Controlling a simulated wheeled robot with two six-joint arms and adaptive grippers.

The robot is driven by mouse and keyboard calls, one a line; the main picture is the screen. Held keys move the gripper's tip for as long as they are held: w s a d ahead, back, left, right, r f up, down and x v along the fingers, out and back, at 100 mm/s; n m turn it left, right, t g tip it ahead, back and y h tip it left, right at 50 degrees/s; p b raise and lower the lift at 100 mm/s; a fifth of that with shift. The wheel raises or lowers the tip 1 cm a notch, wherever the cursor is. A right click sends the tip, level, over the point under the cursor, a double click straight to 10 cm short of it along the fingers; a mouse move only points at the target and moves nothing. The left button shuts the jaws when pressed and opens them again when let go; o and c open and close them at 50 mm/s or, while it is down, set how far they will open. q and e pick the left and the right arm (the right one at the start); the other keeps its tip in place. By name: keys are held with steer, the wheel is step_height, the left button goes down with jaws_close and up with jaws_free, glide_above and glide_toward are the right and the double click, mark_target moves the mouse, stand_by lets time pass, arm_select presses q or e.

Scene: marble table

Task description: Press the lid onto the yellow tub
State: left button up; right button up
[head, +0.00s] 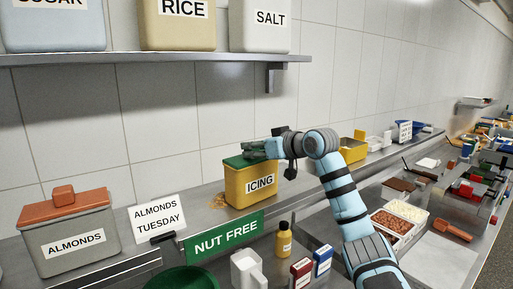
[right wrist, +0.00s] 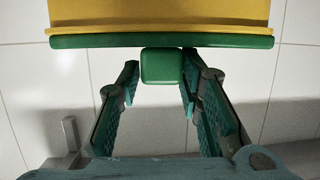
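The yellow tub (head: 236,189), labelled ICING, stands upright on the steel counter by the wall. Its green lid (head: 236,162) lies across the top; in the right wrist view the lid (right wrist: 90,41) runs along the yellow rim of the tub (right wrist: 160,14). I cannot tell whether it is fully seated. My right gripper (head: 262,150) is at the top of the lid. In the right wrist view the green knob (right wrist: 162,65) sits between the fingertips of my right gripper (right wrist: 160,80), which lie close against both sides. My left gripper is out of view.
A grey almonds tub (head: 78,240) with an orange lid stands at left, near an almonds card (head: 157,215). A green NUT FREE sign (head: 226,236) and a small yellow bottle (head: 284,240) are in front. Crumbs (head: 150,209) lie left of the yellow tub. A shelf (head: 150,57) hangs above.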

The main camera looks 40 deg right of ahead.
steer(key=o, duration=0.3)
steer(key=shift+f, duration=0.1)
steer(key=v, duration=0.7)
steer(key=shift+s, duration=0.35)
steer(key=shift+w, duration=0.25)
steer(key=shift+s+d, duration=0.1)
steer(key=shift+s, duration=0.05)
